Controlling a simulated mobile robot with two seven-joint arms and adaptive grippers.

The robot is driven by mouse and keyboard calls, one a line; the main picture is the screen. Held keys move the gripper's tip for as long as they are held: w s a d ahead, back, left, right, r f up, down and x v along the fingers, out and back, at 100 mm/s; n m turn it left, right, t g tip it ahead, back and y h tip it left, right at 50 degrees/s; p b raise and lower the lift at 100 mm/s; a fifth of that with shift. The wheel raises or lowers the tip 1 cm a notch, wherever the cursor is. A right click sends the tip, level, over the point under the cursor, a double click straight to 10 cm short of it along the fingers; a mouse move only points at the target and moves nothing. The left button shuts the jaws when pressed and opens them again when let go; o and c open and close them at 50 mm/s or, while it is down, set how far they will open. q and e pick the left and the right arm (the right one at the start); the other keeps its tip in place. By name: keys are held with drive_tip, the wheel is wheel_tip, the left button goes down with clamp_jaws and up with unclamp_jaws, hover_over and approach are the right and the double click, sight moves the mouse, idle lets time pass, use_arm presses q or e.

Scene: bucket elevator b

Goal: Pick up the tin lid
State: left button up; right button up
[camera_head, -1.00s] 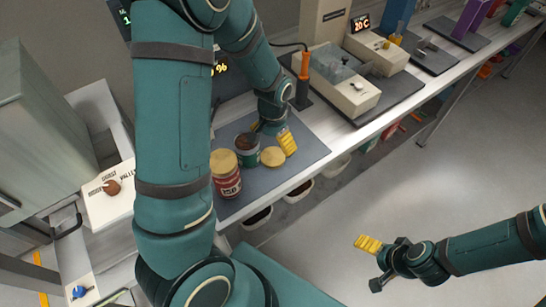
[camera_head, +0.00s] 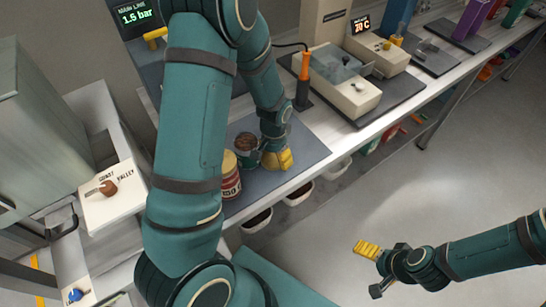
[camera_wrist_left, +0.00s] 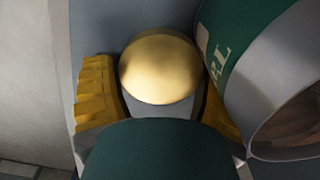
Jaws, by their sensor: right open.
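The tin lid (camera_wrist_left: 160,66) is a round gold disc. It lies between the two yellow fingers of my left gripper (camera_wrist_left: 160,108) in the left wrist view, with its edges very close to them. Whether both fingers press on it I cannot tell. In the head view my left gripper (camera_head: 278,160) is down at the grey mat and hides the lid. The green tin (camera_head: 247,149), open with brown contents, stands just left of the gripper. In the wrist view the tin (camera_wrist_left: 245,45) covers part of the right finger. My right gripper (camera_head: 368,250) is open and empty above the floor.
A red jar (camera_head: 231,182) with a gold top stands beside the tin, partly behind my left arm. A beige device (camera_head: 345,85) and an orange-handled tool (camera_head: 304,75) stand farther along the bench. The grey mat (camera_head: 310,143) is clear to the gripper's right.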

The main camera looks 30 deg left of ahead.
sight(271, 156)
use_arm(q)
drive_tip(key=shift+c, duration=0.9)
wheel_tip(271, 156, up, 18)
drive_tip(key=p, duration=0.3)
drive_tip(key=shift+f+p, duration=0.15)
drive_tip(key=shift+p, duration=0.2)
drive_tip(key=shift+s+a, duration=0.2)
drive_tip(key=shift+a, duration=0.15)
use_arm(e)
wheel_tip(271, 156, up, 6)
drive_tip(key=w+p, duration=0.2)
use_arm(q)
drive_tip(key=shift+s+a+f+b, duration=0.6)
drive_tip(key=shift+a+f+b, duration=0.3)
drive_tip(key=shift+f, duration=0.45)
drive_tip(key=shift+s+a+f+b, duration=0.7)
drive_tip(key=shift+a+f, duration=0.25)
drive_tip(key=shift+f, duration=0.45)
drive_tip(key=shift+s+a+f+b, duration=0.5)
drive_tip(key=shift+a+f+b, duration=0.4)
drive_tip(key=shift+f, duration=0.45)
use_arm(e)
drive_tip(key=shift+s+f, duration=0.3)
drive_tip(key=shift+f, duration=0.6)
drive_tip(key=shift+s+f, duration=0.3)
drive_tip(key=shift+f, duration=0.55)
drive_tip(key=shift+s+f, duration=0.3)
drive_tip(key=shift+f, duration=0.6)
